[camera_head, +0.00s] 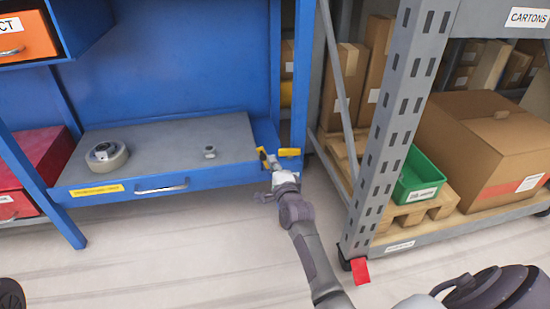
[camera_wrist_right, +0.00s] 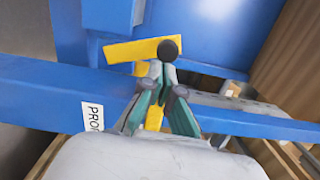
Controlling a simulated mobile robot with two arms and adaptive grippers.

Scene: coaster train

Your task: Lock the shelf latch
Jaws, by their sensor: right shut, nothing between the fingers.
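The shelf latch shows as a yellow bar (camera_head: 289,152) at the right front corner of the blue shelf (camera_head: 215,178), close to the blue upright. In the right wrist view the yellow latch bar (camera_wrist_right: 128,50) lies roughly level, with a round dark knob (camera_wrist_right: 168,49) at its right end. My right gripper (camera_head: 269,163) is at this corner, just left of the bar. Its fingertips (camera_wrist_right: 158,75) are shut and empty, just below the knob in the wrist view; I cannot tell whether they touch it. Another yellow piece (camera_wrist_right: 154,118) shows behind the fingers. My left gripper is not in view.
A roll of tape (camera_head: 107,155) and a small metal part (camera_head: 209,152) lie on the grey shelf top. A grey rack upright (camera_head: 393,130) stands close on the right, with cartons (camera_head: 480,145) and a green bin (camera_head: 418,177). The floor in front is clear.

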